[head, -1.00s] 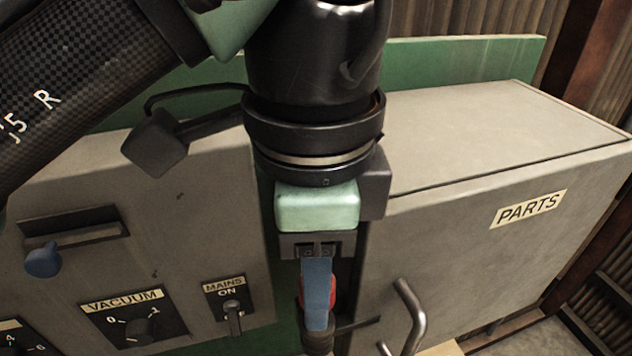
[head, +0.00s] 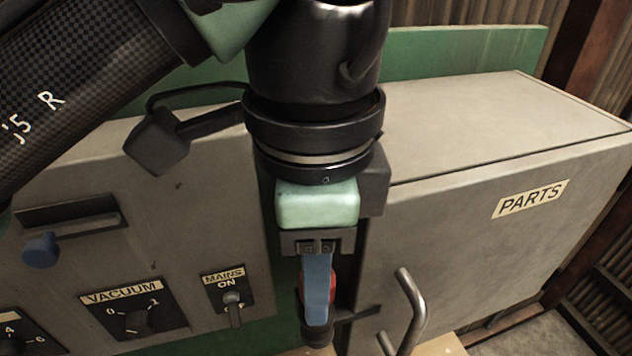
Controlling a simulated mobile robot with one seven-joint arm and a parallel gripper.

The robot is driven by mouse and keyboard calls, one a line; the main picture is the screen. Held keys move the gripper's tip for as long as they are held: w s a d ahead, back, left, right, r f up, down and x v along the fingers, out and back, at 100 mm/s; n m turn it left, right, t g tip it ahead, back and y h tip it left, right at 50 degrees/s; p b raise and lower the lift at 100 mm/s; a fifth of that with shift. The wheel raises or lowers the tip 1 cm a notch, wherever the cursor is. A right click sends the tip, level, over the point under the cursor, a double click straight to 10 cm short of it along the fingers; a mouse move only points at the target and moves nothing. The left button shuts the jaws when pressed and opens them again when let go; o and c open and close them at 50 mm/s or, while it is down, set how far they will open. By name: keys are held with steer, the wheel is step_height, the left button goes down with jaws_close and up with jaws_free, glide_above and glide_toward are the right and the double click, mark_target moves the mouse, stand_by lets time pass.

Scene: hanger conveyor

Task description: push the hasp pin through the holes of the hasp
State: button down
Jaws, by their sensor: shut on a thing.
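My gripper (head: 317,318) points down in front of the gap between the grey panel and the PARTS cabinet. One blue finger faces the camera and hides most of what lies between the fingers. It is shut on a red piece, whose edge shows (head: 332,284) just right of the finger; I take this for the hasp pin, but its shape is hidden. A dark rounded part (head: 319,338) shows just below the fingertip. A thin dark bar (head: 358,315) runs right from there towards the cabinet; it may belong to the hasp. The holes cannot be seen.
The PARTS cabinet (head: 470,220) stands right, its bent metal handle (head: 413,310) close to my gripper. The grey panel (head: 185,235) at left carries a MAINS switch (head: 232,304), a VACUUM knob (head: 137,322) and a blue-knobbed lever (head: 40,250). A green board (head: 470,62) stands behind.

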steer(key=shift+f+b, duration=0.3)
steer(key=shift+f, duration=0.2)
steer(key=shift+c, duration=2.3)
jaws_free()
steer(key=shift+s+f, duration=0.1)
steer(key=shift+s, duration=0.05)
step_height(320, 180, up, 13)
steer(key=p, duration=0.7)
steer(key=shift+r, duration=0.2)
